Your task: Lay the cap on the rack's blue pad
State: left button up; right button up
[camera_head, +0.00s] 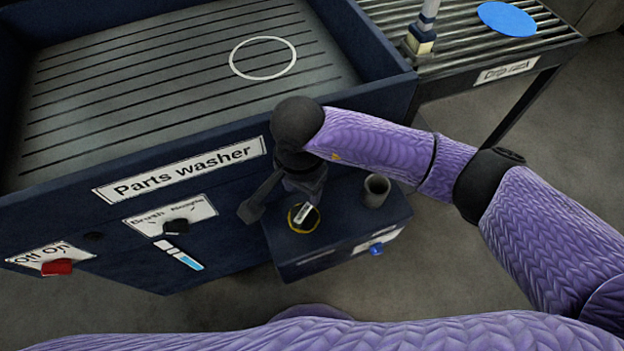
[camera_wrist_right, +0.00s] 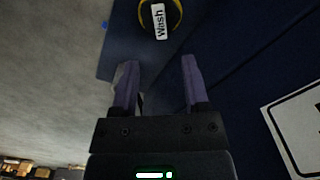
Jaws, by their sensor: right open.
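The drip rack (camera_head: 455,66) is at the upper right of the head view. The round blue pad (camera_head: 507,18) lies on its slats and is bare. That piece also shows ahead of the fingertips in the wrist view (camera_wrist_right: 160,16). My left gripper is not in view.
The parts washer (camera_head: 120,225) has an empty-looking ribbed basin with a white ring (camera_head: 263,59). Its dark blue wall is close beside my right gripper. A small box (camera_head: 345,235) carries a grey cup (camera_head: 376,190) and a blue knob (camera_head: 376,248).

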aim_at(303, 213)
notch_tip(303, 213, down, 8)
jog(key=b, duration=0.5)
jog(key=shift+b, duration=0.35)
jog(key=shift+f+b, duration=0.3)
jog(key=shift+f, duration=0.1)
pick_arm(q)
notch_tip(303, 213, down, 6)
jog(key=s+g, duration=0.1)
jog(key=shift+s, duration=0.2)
pick_arm(e)
jog(key=shift+r, duration=0.15)
grip_shut()
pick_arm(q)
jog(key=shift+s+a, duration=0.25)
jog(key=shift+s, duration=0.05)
